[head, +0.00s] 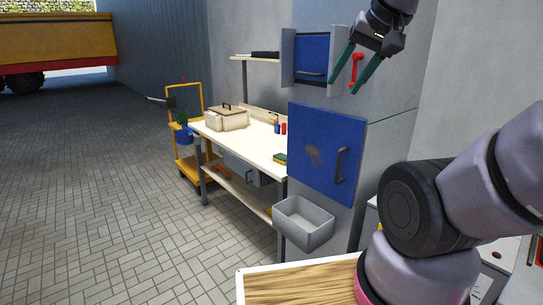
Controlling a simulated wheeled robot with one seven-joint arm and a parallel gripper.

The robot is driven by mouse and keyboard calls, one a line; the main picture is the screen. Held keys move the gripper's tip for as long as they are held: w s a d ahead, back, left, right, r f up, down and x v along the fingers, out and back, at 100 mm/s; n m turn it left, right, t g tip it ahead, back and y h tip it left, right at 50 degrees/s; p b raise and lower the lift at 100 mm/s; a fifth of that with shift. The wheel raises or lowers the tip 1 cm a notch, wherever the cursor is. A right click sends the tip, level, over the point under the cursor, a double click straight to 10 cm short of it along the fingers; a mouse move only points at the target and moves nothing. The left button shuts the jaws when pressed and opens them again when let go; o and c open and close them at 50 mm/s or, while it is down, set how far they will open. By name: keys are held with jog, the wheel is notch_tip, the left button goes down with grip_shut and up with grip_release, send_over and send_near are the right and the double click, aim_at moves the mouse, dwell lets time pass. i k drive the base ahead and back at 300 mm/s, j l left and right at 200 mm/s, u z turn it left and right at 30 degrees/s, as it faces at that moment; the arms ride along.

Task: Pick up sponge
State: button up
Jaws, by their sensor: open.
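A small sponge (281,157), yellow with a dark green face, lies on the near right end of the workbench (240,139), close to the blue cabinet door. My gripper (357,89) is high at the upper right, in front of the wall cabinet. Its two green fingers are spread apart and point down and left. No object shows held between them. In the picture the gripper is above and to the right of the sponge, well apart from it.
A blue door (326,168) with a dark handle stands right of the bench. A grey bin (304,223) sits below it. A beige box (227,118) and small red and blue items are on the bench. A yellow cart (187,157) stands behind. The tiled floor at left is clear.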

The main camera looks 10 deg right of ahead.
aim_at(281, 158)
jog(key=i+j, duration=1.65)
jog(key=i+j+z, duration=0.5)
jog(key=i+j, duration=0.15)
jog(key=j, duration=0.15)
jog(key=i+j+z, duration=0.25)
jog(key=j, duration=0.25)
jog(key=z, duration=1.25)
